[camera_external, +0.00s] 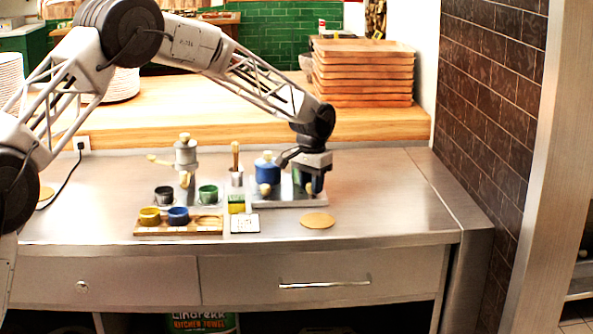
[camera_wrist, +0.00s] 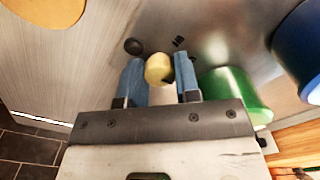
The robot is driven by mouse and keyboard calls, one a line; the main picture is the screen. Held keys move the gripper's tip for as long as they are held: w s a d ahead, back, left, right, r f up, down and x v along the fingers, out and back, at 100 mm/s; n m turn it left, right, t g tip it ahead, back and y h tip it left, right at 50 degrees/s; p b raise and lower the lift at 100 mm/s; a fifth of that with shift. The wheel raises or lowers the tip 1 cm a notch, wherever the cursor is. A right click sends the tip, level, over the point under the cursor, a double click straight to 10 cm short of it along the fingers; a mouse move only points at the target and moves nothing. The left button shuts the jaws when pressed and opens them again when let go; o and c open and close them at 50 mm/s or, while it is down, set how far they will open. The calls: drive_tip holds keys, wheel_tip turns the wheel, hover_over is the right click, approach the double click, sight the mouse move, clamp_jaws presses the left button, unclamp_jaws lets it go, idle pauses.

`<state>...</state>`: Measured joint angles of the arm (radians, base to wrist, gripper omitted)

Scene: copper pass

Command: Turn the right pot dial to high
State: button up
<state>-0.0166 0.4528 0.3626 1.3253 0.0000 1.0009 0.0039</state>
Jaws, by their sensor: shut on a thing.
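The right dial is a pale yellow knob (camera_wrist: 159,68) on the front of the metal stove unit (camera_external: 285,203). In the wrist view it sits between the two blue fingers of my gripper (camera_wrist: 160,80), which is shut on it. In the outside view the right dial (camera_external: 308,188) shows at the fingertips of my gripper (camera_external: 313,183), which points down. The green pot (camera_wrist: 233,95) stands right beside the fingers. The blue pot (camera_external: 267,169) stands further left, with its own pale dial (camera_external: 265,189) in front. The dial's setting cannot be made out.
A round cork mat (camera_external: 318,220) lies in front of the unit. Stacked wooden trays (camera_external: 364,72) stand behind. The counter to the right is clear.

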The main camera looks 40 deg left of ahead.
drive_tip(key=m, duration=0.6)
idle(0.4)
drive_tip(key=o, duration=0.9)
drive_tip(key=shift+r, duration=0.1)
drive_tip(key=shift+r, duration=3.8)
drive_tip(key=shift+r, duration=0.1)
